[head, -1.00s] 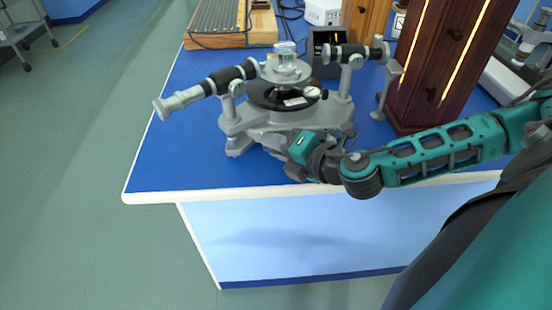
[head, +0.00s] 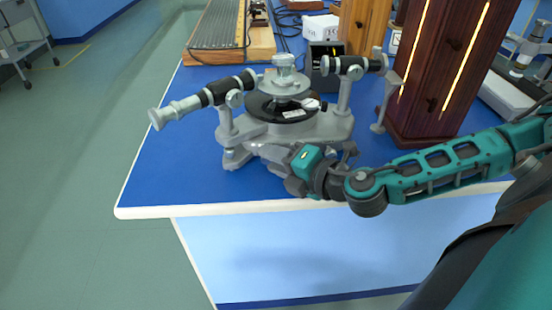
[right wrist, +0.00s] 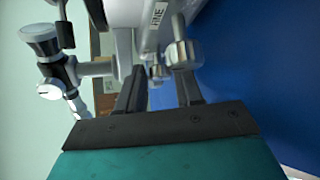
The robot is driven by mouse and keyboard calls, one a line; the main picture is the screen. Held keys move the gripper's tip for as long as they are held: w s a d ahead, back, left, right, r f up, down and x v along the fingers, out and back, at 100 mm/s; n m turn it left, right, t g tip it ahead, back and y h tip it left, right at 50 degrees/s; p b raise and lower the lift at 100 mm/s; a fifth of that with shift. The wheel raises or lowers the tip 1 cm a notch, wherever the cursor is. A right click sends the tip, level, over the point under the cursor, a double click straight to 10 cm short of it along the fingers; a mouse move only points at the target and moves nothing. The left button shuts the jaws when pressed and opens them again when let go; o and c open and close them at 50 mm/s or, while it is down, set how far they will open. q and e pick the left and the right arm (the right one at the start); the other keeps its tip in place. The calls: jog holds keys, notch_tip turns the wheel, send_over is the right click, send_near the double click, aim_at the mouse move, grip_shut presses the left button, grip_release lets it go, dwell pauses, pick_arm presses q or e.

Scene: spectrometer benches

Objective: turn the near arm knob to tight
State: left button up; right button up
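The grey spectrometer (head: 328,126) stands near the front edge of the blue bench, with a round black table and two black-and-silver tubes. My right gripper (right wrist: 160,88) is low at its near side; in the head view its fingertips are hidden by its teal body (head: 308,162). In the right wrist view the two dark fingers are apart. A silver knob (right wrist: 181,52) beside a "FINE" label (right wrist: 158,15) is just beyond the right finger, and a smaller knob (right wrist: 158,71) shows between the fingers. I cannot tell whether a finger touches either. My left gripper is out of view.
A dark wooden cabinet (head: 433,75) with glowing slits stands close on the right. A small black box (head: 326,66) and a wooden-framed grating board (head: 216,34) are behind. Bare blue bench (head: 165,180) lies left of the spectrometer, with a white front edge.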

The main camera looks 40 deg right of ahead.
jog(key=p+v, duration=0.2)
jog(key=v, duration=1.1)
jog(key=shift+o, duration=0.4)
jog(key=shift+a, duration=0.1)
